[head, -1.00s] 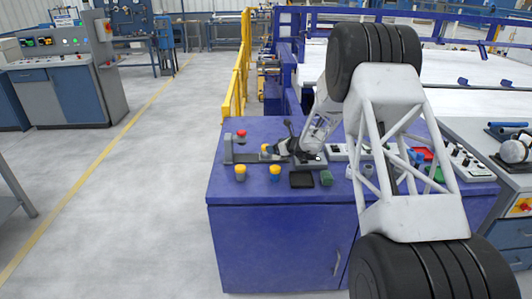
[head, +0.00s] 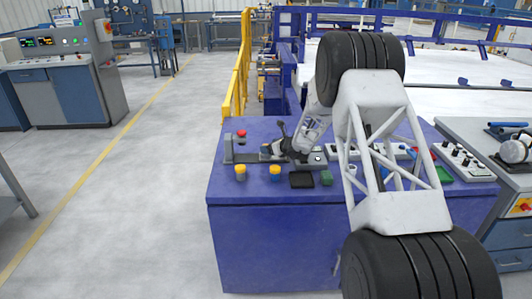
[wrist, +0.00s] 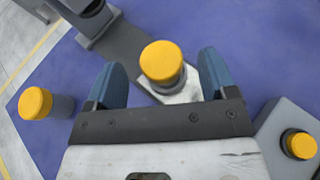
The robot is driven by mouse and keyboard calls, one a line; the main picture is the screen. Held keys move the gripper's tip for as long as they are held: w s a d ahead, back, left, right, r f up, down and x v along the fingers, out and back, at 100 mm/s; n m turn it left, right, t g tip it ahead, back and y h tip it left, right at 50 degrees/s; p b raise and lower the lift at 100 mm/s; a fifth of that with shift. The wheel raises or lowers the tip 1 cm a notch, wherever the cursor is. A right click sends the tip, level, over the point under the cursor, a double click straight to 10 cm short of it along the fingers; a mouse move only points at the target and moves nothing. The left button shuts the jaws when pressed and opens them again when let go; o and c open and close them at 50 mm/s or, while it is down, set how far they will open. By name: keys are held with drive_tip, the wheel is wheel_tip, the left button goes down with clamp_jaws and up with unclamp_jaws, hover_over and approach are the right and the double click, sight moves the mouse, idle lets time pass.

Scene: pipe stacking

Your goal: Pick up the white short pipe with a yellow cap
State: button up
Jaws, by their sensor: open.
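In the wrist view, a short pipe with a yellow cap (wrist: 162,62) stands between the two blue fingers of my gripper (wrist: 161,75). Its body looks grey, with a pale white piece at its foot. The fingers are open, with a gap on each side of the cap. One dark grey capped pipe (wrist: 38,103) shows at left in the wrist view.
A grey stand with a red-topped post (head: 241,136) and rail is on the blue table (head: 285,192). A yellow-topped grey box (wrist: 285,125) is right in the wrist view.

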drive_tip(key=shift+x, duration=1.8)
drive_tip(key=shift+r, duration=0.1)
drive_tip(key=c, duration=1.1)
drive_tip(key=shift+r, duration=5)
